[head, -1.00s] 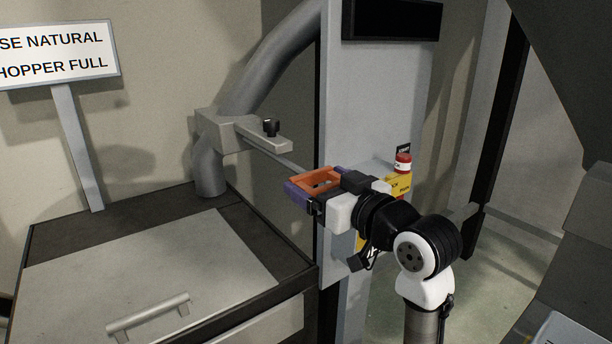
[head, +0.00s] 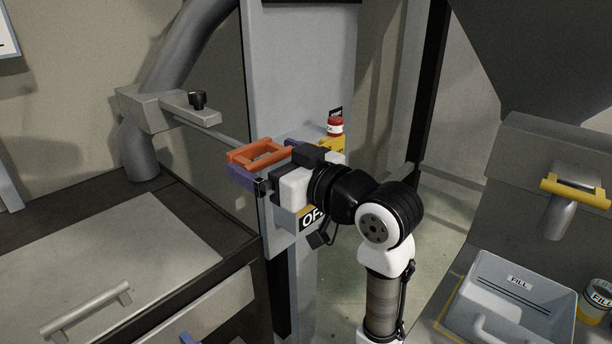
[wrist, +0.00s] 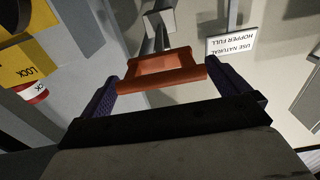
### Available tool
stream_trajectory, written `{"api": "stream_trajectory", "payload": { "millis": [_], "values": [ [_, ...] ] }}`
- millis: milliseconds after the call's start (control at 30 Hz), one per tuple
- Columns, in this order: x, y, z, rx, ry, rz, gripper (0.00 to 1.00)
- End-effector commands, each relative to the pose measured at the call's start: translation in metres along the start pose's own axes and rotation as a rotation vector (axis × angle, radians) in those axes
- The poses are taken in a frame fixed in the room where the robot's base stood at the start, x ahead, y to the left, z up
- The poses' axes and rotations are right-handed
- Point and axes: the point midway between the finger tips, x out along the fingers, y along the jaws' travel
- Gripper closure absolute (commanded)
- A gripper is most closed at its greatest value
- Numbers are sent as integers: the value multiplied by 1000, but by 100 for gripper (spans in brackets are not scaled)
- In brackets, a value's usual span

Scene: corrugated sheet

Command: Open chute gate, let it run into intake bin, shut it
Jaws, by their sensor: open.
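An orange frame-shaped handle (head: 258,152) sits at the end of a thin rod from the grey gate block (head: 150,108) on the left pipe. My gripper (head: 262,164) is open, with purple fingers on either side of the handle. The wrist view shows the handle (wrist: 162,70) between and slightly beyond the fingertips (wrist: 160,78); contact cannot be told. At right, a spout (head: 560,212) with a yellow handle (head: 577,190) hangs from the dark hopper. A grey bin (head: 565,297) labelled FILL stands below it. Neither side is marked as the chute or intake.
A cabinet with a pale lid (head: 105,255) and bar handle is at lower left. A grey panel (head: 300,75) stands behind my gripper, with a red-topped button (head: 335,127) on a yellow box. A jar (head: 597,300) stands right of the bin.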

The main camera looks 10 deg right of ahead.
Motion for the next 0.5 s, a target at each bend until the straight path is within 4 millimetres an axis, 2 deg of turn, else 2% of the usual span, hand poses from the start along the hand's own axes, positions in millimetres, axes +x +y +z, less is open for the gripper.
{"api": "stream_trajectory", "payload": {
  "millis": [300, 500],
  "values": [
    [-74, 1, 2, 0, 2, 5, 0],
    [-104, 0, 1, 1, 1, 2, 0]
  ]
}}
